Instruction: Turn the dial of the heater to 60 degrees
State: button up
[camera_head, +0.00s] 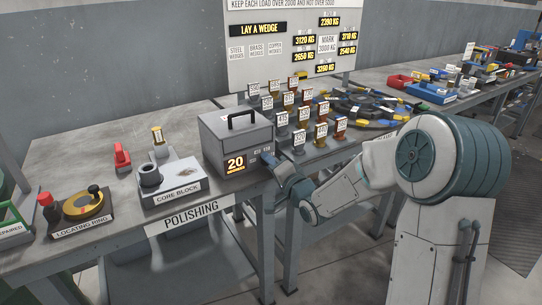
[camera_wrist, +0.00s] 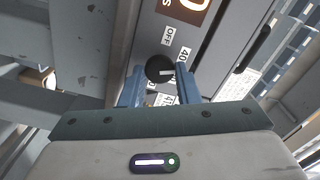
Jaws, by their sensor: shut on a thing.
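The heater (camera_head: 236,140) is a grey box with a black top handle, standing on the bench. Its display (camera_head: 236,163) reads 20. Its black dial (camera_wrist: 160,66) shows in the wrist view, with a white pointer mark toward the right. The labels OFF (camera_wrist: 167,37) and 40 (camera_wrist: 183,55) sit beside it; lower labels are partly hidden by my gripper. My gripper (camera_wrist: 161,76) has its two blue fingers on either side of the dial and is shut on it. In the head view my gripper (camera_head: 268,162) is at the right part of the heater's front, where it hides the dial.
Several small labelled blocks (camera_head: 298,141) stand in rows close to the right of the heater. The core block fixture (camera_head: 171,183) and locating ring (camera_head: 83,207) are to the left. A sign board (camera_head: 290,45) stands behind. The floor before the bench is clear.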

jog(key=m+p, duration=0.4)
jog(key=m, duration=0.1)
jog(key=shift+m, duration=0.4)
jog(key=shift+f+m+p, duration=0.1)
jog(key=shift+m+p, duration=1.5)
jog(key=shift+m, duration=0.7)
jog(key=o, duration=1)
jog(key=shift+c, duration=0.2)
jog(key=shift+f, duration=0.1)
jog(key=shift+s, duration=0.1)
